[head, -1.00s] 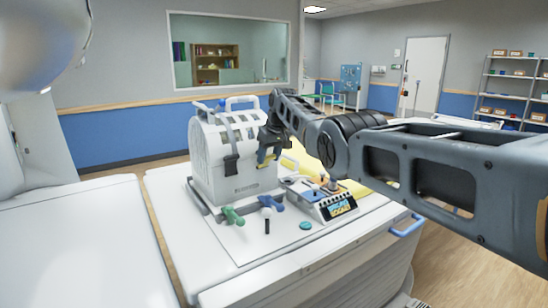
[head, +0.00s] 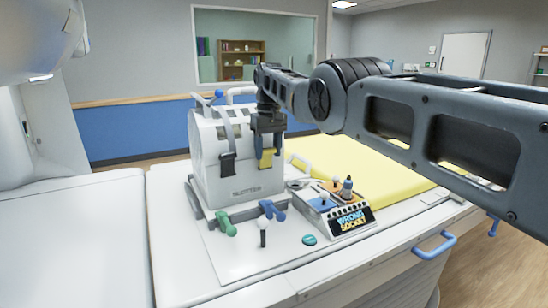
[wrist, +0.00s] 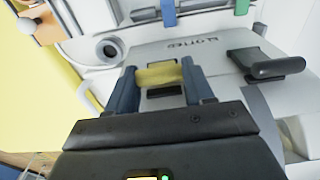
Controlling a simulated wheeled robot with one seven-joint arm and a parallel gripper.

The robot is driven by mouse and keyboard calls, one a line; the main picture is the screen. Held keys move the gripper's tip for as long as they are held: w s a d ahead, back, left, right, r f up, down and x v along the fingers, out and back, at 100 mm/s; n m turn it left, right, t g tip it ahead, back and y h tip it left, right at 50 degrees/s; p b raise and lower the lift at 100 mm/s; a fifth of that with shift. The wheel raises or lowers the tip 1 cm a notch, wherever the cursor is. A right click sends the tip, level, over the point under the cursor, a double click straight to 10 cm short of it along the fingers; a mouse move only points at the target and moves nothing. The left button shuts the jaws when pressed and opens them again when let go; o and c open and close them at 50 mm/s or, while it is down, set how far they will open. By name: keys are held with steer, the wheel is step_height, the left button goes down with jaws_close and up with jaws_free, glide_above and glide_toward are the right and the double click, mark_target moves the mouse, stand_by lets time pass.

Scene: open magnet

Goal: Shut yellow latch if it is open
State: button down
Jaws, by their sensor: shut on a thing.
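The yellow latch (head: 266,158) is on the front right of a white ribbed housing (head: 240,180), below its upper part. My gripper (head: 267,146) is at the latch from above and its dark jaws partly cover it. In the wrist view, the yellow latch (wrist: 159,76) lies crosswise between the two blue-grey fingers (wrist: 158,84), which are shut on it. A dark slot shows just behind it. Whether the latch lies fully against the housing is hard to tell. A black latch (head: 227,165) sits to its left; in the wrist view it (wrist: 268,66) stands out from the housing.
Green (head: 226,224) and blue (head: 272,210) clamp handles stand in front of the housing. A box labelled "WRONG SOCKET" (head: 352,220) and a teal disc (head: 309,240) lie to the right. A yellow pad (head: 375,175) covers the bed behind. A white bed (head: 75,240) is at left.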

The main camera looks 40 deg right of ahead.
steer(key=shift+w+r, duration=0.1)
steer(key=shift+r, duration=0.05)
stand_by(0.4)
steer(key=shift+c, duration=2.4)
jaws_free()
steer(key=shift+b, duration=0.3)
steer(key=r+p, duration=0.1)
steer(key=r, duration=0.3)
steer(key=r+p, duration=0.1)
steer(key=r, duration=0.2)
steer(key=shift+s+r+p, duration=0.2)
steer(key=shift+r+p, duration=0.2)
steer(key=shift+f, duration=0.1)
